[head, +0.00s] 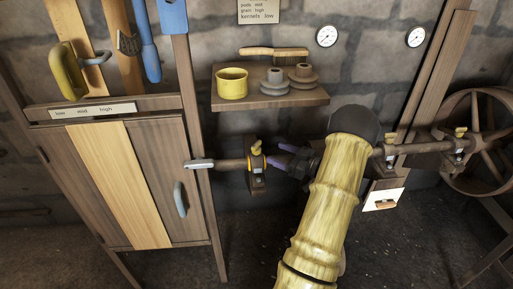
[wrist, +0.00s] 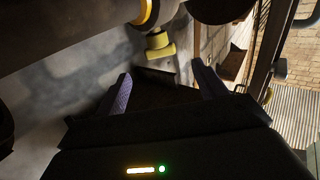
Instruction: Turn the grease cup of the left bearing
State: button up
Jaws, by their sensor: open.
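The left bearing (head: 257,182) sits on the horizontal shaft near the cabinet post, with a yellow ring around the shaft. Its small yellow grease cup (head: 255,147) stands on top. In the wrist view the yellow grease cup (wrist: 158,44) shows ahead of the fingers, close to the yellow ring (wrist: 147,12). My gripper (head: 276,154) is just right of the cup in the head view, with purple fingers pointing left toward it. In the wrist view my gripper (wrist: 165,88) is open and empty, its fingers spread apart. The cup is beyond the fingertips, with a gap visible.
A wooden shelf (head: 270,101) above holds a yellow pot (head: 232,83) and grey stepped pulleys (head: 302,78). Two more bearings with yellow cups (head: 390,138) (head: 460,132) sit right of my arm, near a large wheel (head: 480,140). A cabinet (head: 190,150) stands left.

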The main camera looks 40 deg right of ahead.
aim_at(258, 146)
jog(key=b+x, duration=0.1)
jog(key=x, duration=0.8)
jog(key=shift+w+b, duration=0.25)
jog(key=shift+b, duration=0.1)
jog(key=shift+c, duration=0.2)
jog(key=shift+a, duration=0.1)
jog(key=c, duration=0.9)
